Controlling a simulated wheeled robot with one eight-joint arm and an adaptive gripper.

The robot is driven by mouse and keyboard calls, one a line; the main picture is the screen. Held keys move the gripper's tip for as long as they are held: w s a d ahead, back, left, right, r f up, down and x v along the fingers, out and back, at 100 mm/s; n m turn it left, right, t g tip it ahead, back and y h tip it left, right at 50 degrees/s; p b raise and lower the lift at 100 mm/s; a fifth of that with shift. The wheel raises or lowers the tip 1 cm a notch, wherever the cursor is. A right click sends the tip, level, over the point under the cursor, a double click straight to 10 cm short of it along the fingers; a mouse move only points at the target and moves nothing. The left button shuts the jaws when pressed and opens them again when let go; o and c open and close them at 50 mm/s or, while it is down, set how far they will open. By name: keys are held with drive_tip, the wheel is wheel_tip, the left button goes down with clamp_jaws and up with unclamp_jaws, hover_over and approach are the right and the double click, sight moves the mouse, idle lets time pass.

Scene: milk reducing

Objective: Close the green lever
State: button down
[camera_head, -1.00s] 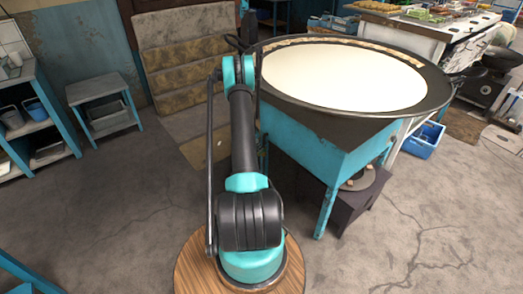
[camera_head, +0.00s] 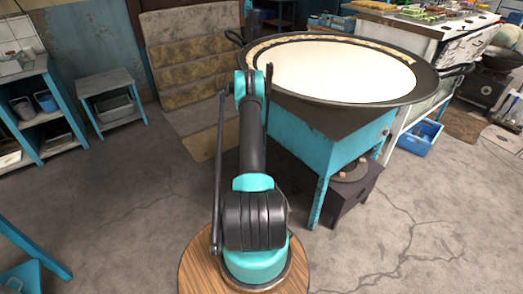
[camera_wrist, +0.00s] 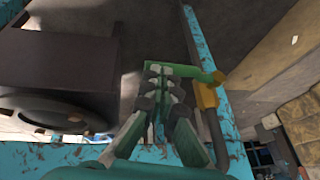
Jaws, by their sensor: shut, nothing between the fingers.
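The green lever (camera_wrist: 197,72) shows in the wrist view as a flat bar joined at its right end to a brass valve (camera_wrist: 207,96) on a pipe (camera_wrist: 216,135). My gripper (camera_wrist: 160,74) is shut and empty. Its fingertips overlap the left part of the lever in the picture and hide some of it; I cannot tell whether they touch it. In the head view, the lever and my gripper do not show; my arm reaches toward the turquoise stove stand (camera_head: 315,135).
A wide pan of white liquid (camera_head: 335,68) sits on the stand. A dark burner box (camera_head: 345,195) is underneath, also close on the left in the wrist view (camera_wrist: 60,65). A turquoise leg (camera_wrist: 190,22) runs near the valve. A small table (camera_head: 108,84) stands at left.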

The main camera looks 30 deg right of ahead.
drive_tip(key=shift+s+f, duration=0.15)
drive_tip(key=shift+f, duration=0.15)
drive_tip(key=shift+r, duration=0.1)
idle(0.4)
